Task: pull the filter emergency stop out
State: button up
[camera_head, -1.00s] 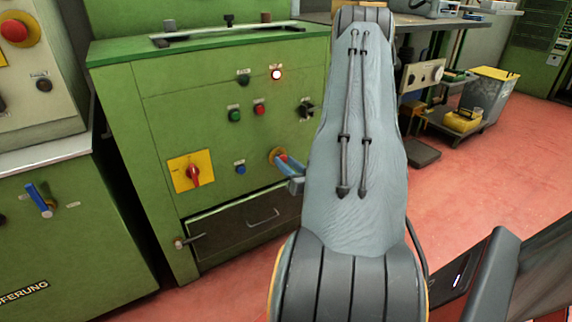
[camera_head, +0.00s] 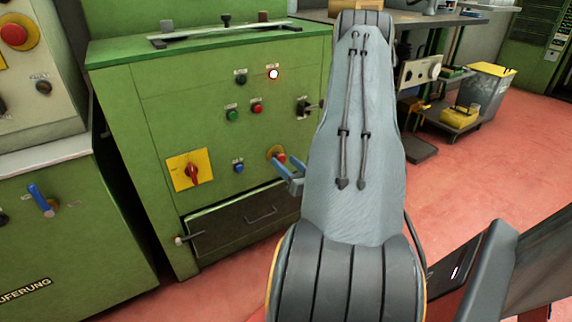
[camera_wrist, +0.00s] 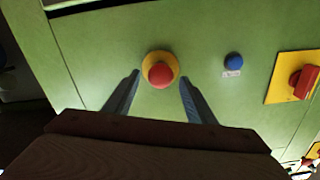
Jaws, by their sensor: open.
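The filter emergency stop (camera_head: 280,157) is a red mushroom button on a yellow disc, low on the green cabinet's front. In the wrist view the red button (camera_wrist: 161,75) shows whole, between and just beyond my fingertips. My gripper (camera_wrist: 159,80) is open, one finger on each side of the button, with gaps between fingers and button. In the head view my blue-grey fingers (camera_head: 287,170) show just in front of it. I cannot tell how far the fingertips are from the panel.
A blue button (camera_head: 239,168) and a red rotary switch on a yellow plate (camera_head: 190,170) sit to its left in the head view. Below is a dark drawer (camera_head: 235,227) with a handle. Another red emergency button (camera_head: 14,35) is on the machine at far left.

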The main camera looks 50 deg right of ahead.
jog(key=p+v, duration=0.2)
jog(key=v, duration=0.6)
jog(key=shift+w, duration=0.1)
dwell(0.4)
